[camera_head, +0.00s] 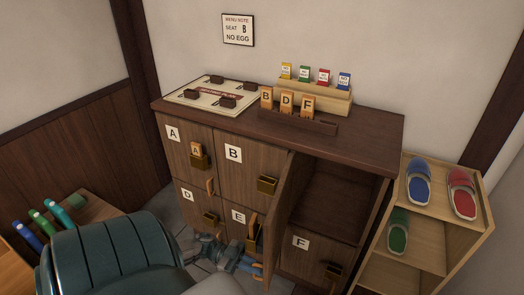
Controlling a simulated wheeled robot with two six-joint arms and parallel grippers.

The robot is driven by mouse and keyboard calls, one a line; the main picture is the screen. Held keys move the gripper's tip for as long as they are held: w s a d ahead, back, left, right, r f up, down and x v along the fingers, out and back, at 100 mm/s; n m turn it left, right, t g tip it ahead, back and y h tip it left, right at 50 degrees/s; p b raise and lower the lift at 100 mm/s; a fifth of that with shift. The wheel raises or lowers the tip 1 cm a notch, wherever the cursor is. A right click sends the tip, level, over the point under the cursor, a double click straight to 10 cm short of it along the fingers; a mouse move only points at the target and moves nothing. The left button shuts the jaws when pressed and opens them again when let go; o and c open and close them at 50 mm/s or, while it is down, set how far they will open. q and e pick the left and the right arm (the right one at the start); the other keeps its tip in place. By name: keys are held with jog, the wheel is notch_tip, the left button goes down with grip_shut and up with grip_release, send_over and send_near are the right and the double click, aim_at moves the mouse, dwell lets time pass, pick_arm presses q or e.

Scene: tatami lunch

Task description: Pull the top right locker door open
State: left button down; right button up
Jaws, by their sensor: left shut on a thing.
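The top right locker door (287,196) stands swung open toward the left, seen nearly edge-on. Its dark, empty compartment (336,200) shows to the right of it. My left gripper (256,268) is low in front of the lockers, by the lower end of the open door. It is shut on what looks like the door's wooden handle; the grip itself is small and partly hidden. My right gripper is not in view.
The open door partly covers door E (236,232). A slipper shelf (458,236) stands close on the right.

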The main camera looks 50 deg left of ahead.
pick_arm(q)
jog(key=shift+s+a, duration=0.3)
jog(key=shift+a, duration=0.2)
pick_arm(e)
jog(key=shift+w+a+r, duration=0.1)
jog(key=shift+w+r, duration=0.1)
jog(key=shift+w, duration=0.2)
pick_arm(q)
jog(key=c, duration=1.6)
grip_release()
